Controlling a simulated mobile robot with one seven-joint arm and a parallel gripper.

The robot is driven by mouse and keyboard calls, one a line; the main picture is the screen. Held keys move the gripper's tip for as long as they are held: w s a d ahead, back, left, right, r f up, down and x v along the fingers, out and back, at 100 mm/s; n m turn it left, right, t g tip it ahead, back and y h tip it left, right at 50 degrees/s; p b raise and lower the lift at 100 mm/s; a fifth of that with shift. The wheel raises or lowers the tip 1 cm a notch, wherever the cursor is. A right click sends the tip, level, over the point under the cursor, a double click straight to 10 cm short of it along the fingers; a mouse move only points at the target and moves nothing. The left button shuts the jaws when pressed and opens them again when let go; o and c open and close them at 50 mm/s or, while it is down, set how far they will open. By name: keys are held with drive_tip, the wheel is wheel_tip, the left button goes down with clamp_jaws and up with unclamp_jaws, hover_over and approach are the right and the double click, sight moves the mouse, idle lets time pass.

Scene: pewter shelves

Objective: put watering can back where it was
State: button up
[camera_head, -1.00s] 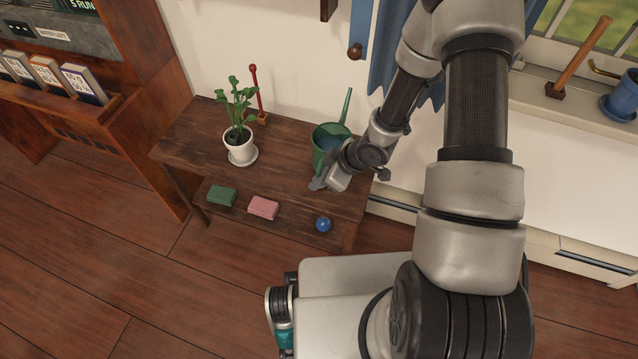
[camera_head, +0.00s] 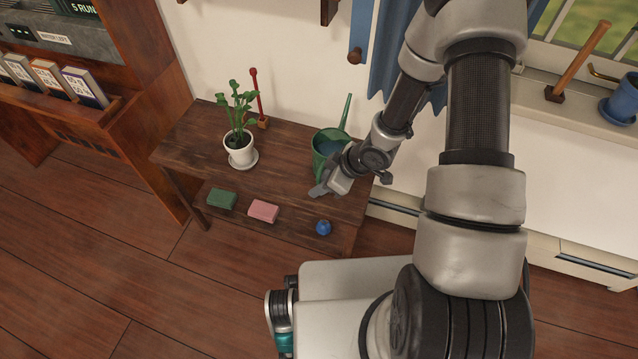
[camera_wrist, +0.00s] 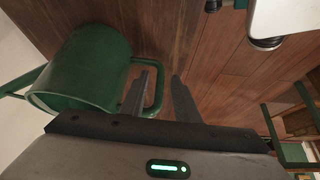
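The green watering can (camera_head: 326,146) stands upright at the right end of the wooden table (camera_head: 270,172), its spout pointing up toward the wall. My gripper is open. One finger overlaps the inside of the handle loop and the other is outside it, with a gap showing beside the handle. In the head view my gripper (camera_head: 322,189) is at the can's near side, and my wrist hides part of the can.
A white potted plant (camera_head: 239,148) and a red-handled tool (camera_head: 257,95) stand at the table's left. A green block (camera_head: 222,200), a pink block (camera_head: 263,211) and a blue ball (camera_head: 323,228) lie on the lower shelf. A mallet (camera_head: 580,62) and blue pot (camera_head: 622,100) are on the windowsill.

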drive_tip(key=d+r+m+t+h+p, duration=0.1)
drive_tip(key=d+r+m+h+p, duration=0.15)
drive_tip(key=d+r, duration=0.6)
drive_tip(key=d+r+m+t+h+p, duration=0.1)
drive_tip(key=d+r+m+h, duration=0.2)
drive_tip(key=r, duration=1.1)
drive_tip(key=d+r+m+t+h+p, duration=0.1)
drive_tip(key=d+r+h, duration=0.2)
drive_tip(key=d+r, duration=0.6)
drive_tip(key=s+a+r+m+y, duration=0.1)
drive_tip(key=s+a+r+m, duration=0.3)
drive_tip(key=s+r, duration=0.45)
drive_tip(key=s+a+r+m+y, duration=0.2)
drive_tip(key=s+a+r, duration=0.45)
drive_tip(key=s, duration=0.25)
wheel_tip(320, 180, up, 16)
drive_tip(key=w+p, duration=0.1)
drive_tip(key=p, duration=1.6)
drive_tip(key=shift+d+r, duration=0.25)
drive_tip(key=shift+d, duration=0.15)
drive_tip(key=shift+w, duration=0.1)
